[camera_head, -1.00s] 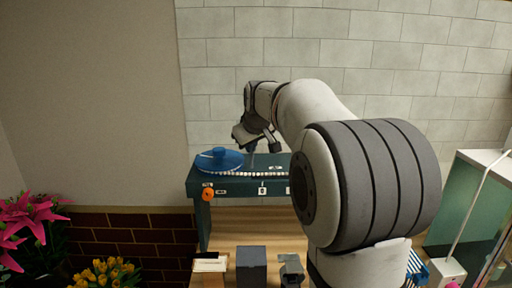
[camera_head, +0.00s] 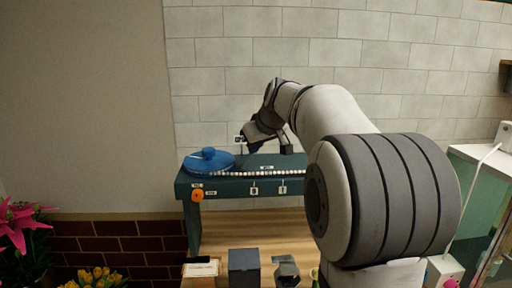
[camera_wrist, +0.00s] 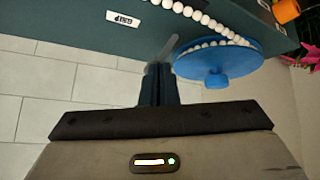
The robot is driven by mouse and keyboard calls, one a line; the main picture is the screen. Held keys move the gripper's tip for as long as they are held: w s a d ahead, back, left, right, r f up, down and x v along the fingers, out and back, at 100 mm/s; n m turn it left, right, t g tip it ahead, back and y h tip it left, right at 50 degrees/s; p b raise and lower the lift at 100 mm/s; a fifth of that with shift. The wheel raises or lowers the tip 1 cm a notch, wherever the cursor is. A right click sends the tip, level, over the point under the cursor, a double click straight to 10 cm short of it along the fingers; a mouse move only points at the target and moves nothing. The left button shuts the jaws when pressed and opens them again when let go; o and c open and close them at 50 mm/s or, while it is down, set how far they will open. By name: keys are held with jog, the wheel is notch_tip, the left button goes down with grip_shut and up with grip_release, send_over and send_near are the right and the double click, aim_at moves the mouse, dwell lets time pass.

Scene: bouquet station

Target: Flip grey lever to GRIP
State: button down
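The grey lever (camera_wrist: 172,46) shows in the wrist view as a short pale rod, rising from the dark green bench. Its end is at or just behind my fingertips; I cannot tell whether they touch. A white label reading GRIP (camera_wrist: 124,19), upside down, lies on the bench to the left of the lever in that view. My gripper (camera_wrist: 158,68) has its two dark fingers close together, with no clear object between them. In the head view my gripper (camera_head: 266,138) is over the bench top, right of the blue disc, and the lever cannot be made out.
The blue disc (camera_head: 208,163) with a central knob stands on the left of the bench (camera_head: 226,188); it is close beside the lever in the wrist view (camera_wrist: 222,62). White beads run along the bench. An orange knob (camera_head: 197,195) is on the front. The tiled wall is behind.

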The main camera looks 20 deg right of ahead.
jog(key=shift+a+f, duration=0.1)
jog(key=shift+a, duration=0.1)
jog(key=shift+w+a+f, duration=0.1)
jog(key=shift+a, duration=0.3)
jog(key=shift+a+f, duration=0.1)
jog(key=shift+f, duration=0.1)
jog(key=shift+a, duration=0.2)
jog(key=s+a+r+b, duration=0.1)
jog(key=s+a+r, duration=0.1)
jog(key=s+r, duration=0.6)
notch_tip(320, 180, up, 2)
jog(key=shift+s+r, duration=0.1)
jog(key=shift+s, duration=0.1)
